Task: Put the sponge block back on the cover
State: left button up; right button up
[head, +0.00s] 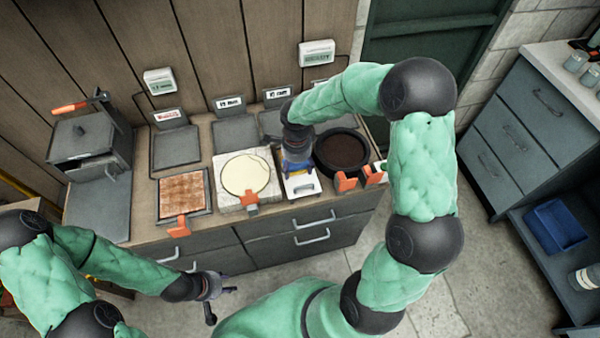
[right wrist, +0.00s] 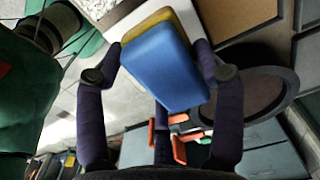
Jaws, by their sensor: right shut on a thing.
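The sponge block (right wrist: 160,65) is blue with a yellow layer and sits between the two fingers of my right gripper (right wrist: 158,78). In the head view my right gripper (head: 297,165) is over a white piece with a slot-like handle (head: 303,187), which may be the cover. The gripper and arm hide most of the sponge and the back of that white piece. A white edge (right wrist: 118,14) shows behind the sponge in the right wrist view; I cannot tell whether they touch. My left gripper (head: 222,302) is low in front of the counter, fingers apart and empty.
On the counter, a dark round pan (head: 342,151) stands just right of the white piece. A cream disc on a pale slab (head: 246,174) and a brown square tile (head: 183,194) lie to the left. Several orange clamps line the front edge.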

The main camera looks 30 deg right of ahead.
aim_at(300, 177)
jog(key=shift+w+d+f, duration=0.15)
jog(key=shift+d+f, duration=0.35)
jog(key=shift+f, duration=0.15)
notch_tip(300, 177, down, 4)
jog(key=shift+w+d+r+b, duration=0.15)
jog(key=shift+r+b, duration=0.1)
jog(key=shift+b, duration=0.55)
jog(key=shift+r, duration=0.1)
jog(key=shift+f, duration=0.2)
jog(key=o, duration=1)
jog(key=shift+r, duration=0.1)
